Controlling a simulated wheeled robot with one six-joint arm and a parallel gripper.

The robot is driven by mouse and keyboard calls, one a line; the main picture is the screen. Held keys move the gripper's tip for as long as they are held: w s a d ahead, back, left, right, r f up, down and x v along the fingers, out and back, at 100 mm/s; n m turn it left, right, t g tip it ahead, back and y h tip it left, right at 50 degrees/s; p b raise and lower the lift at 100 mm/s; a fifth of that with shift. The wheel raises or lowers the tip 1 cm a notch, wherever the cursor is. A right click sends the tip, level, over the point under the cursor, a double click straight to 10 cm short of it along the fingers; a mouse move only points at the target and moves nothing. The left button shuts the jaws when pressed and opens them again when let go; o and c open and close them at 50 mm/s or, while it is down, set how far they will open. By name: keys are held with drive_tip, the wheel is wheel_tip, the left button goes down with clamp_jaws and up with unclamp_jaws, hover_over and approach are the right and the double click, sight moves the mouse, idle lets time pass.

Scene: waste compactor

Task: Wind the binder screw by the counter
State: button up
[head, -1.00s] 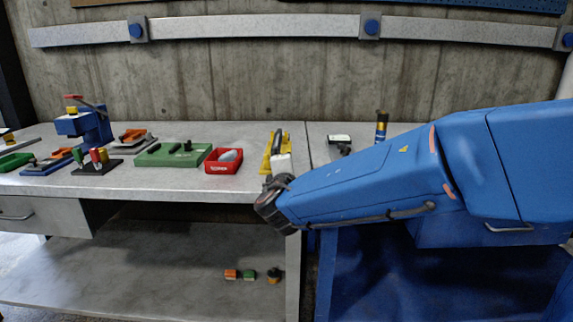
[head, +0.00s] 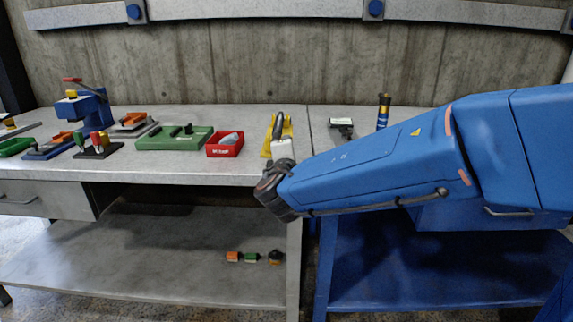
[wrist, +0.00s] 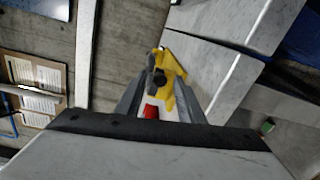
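A yellow piece (head: 286,130) with a dark upright handle stands on the grey worktop (head: 150,170), near the seam at its right end. It may be the binder screw; I cannot tell for sure. The wrist view shows the yellow piece (wrist: 172,66), with a black knob and a grey bar, ahead of my fingertips. My gripper (wrist: 158,88) looks open, its two grey fingers apart with nothing clearly between them. Contact cannot be told.
A red bin (head: 224,151) and a green board (head: 165,141) stand left of the yellow piece. Several small blocks (head: 250,257) lie on the lower shelf.

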drive_tip(key=s+r, duration=0.1)
drive_tip(key=s, duration=1.4)
drive_tip(key=shift+s+a, duration=0.25)
drive_tip(key=shift+s, duration=0.05)
drive_tip(key=shift+o, duration=0.6)
